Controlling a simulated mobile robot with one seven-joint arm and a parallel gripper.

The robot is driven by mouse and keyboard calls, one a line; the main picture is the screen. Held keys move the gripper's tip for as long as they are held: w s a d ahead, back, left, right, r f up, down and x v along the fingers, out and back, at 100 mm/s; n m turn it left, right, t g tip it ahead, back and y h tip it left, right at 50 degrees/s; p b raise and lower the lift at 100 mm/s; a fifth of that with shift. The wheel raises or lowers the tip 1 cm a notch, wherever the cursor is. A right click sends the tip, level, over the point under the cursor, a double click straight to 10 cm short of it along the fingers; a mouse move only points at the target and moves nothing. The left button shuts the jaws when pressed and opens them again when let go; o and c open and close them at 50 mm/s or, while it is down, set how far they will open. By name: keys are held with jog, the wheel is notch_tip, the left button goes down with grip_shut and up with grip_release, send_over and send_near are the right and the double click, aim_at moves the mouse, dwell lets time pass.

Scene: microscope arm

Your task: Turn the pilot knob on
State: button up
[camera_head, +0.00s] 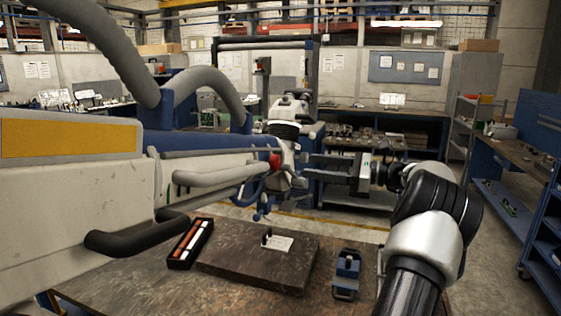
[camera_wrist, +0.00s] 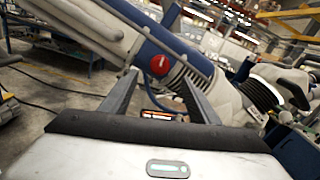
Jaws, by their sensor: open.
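The red round knob (camera_wrist: 159,65) has a small white mark and sits on the side of the blue and white microscope arm (camera_wrist: 118,38). In the head view the red knob (camera_head: 274,162) shows near the end of the microscope arm (camera_head: 205,170), left of my fingers. My gripper (camera_head: 308,167) is open and empty, reaching from the right with its fingertips a short way from the knob. In the wrist view my gripper (camera_wrist: 160,82) has its fingers apart, with the knob framed between and just beyond the tips. I see no contact with the knob.
Thick grey hoses (camera_head: 205,80) and black handles (camera_head: 135,238) surround the microscope arm. Below, a workbench (camera_head: 225,293) bears a dark stone slab (camera_head: 235,265), a black tray (camera_head: 174,263) of coloured sticks and a blue device (camera_head: 346,270). Open floor lies to the right behind.

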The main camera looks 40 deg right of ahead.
aim_at(279, 162)
jog(key=p+x, duration=0.1)
jog(key=x, duration=0.9)
jog(key=shift+w+a, duration=0.2)
jog(key=shift+w, duration=0.15)
jog(key=c, duration=1)
